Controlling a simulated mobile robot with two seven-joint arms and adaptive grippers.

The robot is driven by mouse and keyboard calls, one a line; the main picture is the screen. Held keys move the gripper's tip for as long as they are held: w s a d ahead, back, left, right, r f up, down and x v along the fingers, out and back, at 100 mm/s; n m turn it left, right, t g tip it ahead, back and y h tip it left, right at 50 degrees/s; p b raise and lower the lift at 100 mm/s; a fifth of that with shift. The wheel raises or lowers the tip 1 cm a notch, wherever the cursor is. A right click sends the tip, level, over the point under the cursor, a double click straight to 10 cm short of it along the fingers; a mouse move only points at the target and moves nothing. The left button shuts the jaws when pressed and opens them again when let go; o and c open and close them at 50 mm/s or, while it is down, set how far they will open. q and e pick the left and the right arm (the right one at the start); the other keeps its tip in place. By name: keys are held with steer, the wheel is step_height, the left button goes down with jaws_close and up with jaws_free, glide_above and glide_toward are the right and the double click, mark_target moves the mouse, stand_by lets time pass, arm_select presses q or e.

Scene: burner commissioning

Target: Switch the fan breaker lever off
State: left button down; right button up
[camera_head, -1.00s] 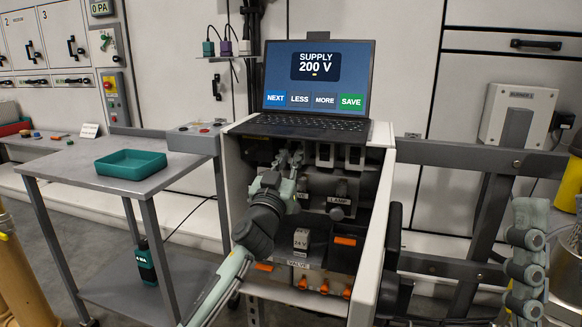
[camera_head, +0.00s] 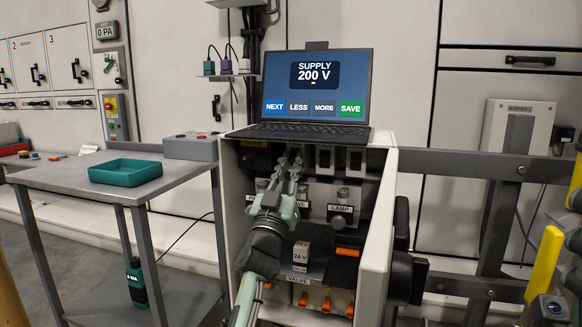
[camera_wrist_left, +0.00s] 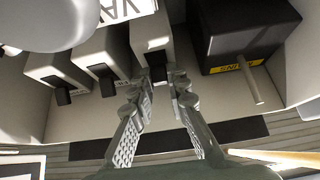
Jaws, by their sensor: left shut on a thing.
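A row of white breakers with dark levers sits at the top inside the open white cabinet (camera_head: 230,185). In the head view the middle breaker (camera_head: 324,158) and the right breaker (camera_head: 356,160) show clear. My left gripper (camera_head: 290,158) is at the leftmost one and covers most of it. In the left wrist view, which looks turned over, my left gripper (camera_wrist_left: 160,88) is shut on the dark lever (camera_wrist_left: 158,73) of the breaker (camera_wrist_left: 149,28) beside the black main switch (camera_wrist_left: 240,32). I cannot read the label of the gripped breaker. My right gripper is not in view.
A laptop (camera_head: 317,85) reading SUPPLY 200 V stands on the cabinet. Below the breakers are a LAMP knob (camera_head: 341,200), a 24 V block (camera_head: 300,252) and orange valve levers (camera_head: 325,303). A table (camera_head: 75,180) with a teal tray (camera_head: 126,171) is at left.

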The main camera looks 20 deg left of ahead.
arm_select(q)
steer(key=shift+s+f, duration=0.1)
steer(key=shift+s, duration=0.05)
stand_by(0.4)
steer(key=c, duration=1.5)
jaws_free()
